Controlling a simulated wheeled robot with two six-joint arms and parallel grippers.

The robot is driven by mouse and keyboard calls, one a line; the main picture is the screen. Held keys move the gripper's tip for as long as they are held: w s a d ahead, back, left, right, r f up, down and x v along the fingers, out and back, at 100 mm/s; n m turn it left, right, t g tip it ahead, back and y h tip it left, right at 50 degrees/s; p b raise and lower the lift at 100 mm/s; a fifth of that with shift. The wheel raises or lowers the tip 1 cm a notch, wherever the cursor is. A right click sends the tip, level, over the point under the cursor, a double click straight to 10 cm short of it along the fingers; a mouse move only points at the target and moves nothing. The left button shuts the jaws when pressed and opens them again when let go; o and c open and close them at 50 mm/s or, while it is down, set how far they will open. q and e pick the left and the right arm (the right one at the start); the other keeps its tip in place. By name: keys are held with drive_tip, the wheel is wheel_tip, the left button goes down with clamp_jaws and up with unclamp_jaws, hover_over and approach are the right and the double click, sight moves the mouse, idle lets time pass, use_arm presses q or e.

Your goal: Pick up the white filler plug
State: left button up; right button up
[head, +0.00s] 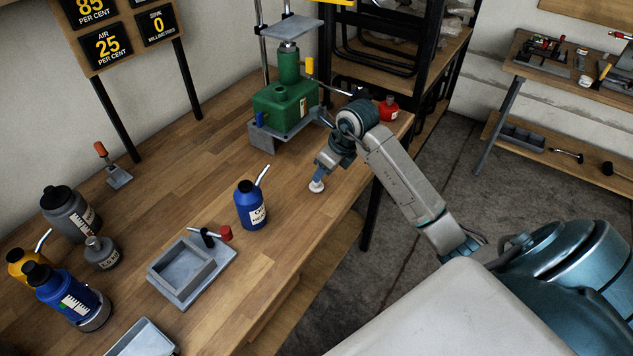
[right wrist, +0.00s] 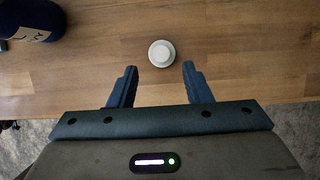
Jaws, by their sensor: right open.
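The white filler plug (head: 317,186) stands on the wooden bench top near its right edge in the head view. In the right wrist view the plug (right wrist: 161,53) is a small round white cap, seen from above, beyond the fingertips. My right gripper (head: 319,176) is open and empty, just above and beside the plug. In the right wrist view its two blue fingers (right wrist: 158,68) are spread apart with the plug ahead of the gap between them. My left gripper is not in view.
A blue oil bottle (head: 251,206) with a spout stands left of the plug; part shows in the right wrist view (right wrist: 28,18). A green press unit (head: 285,106) stands behind. A grey tray (head: 184,270) lies front left. Bare wood surrounds the plug.

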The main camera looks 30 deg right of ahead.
drive_tip(key=p+x, duration=0.3)
drive_tip(key=x, duration=0.2)
drive_tip(key=shift+w+f, duration=0.25)
drive_tip(key=shift+f, duration=0.1)
clamp_jaws()
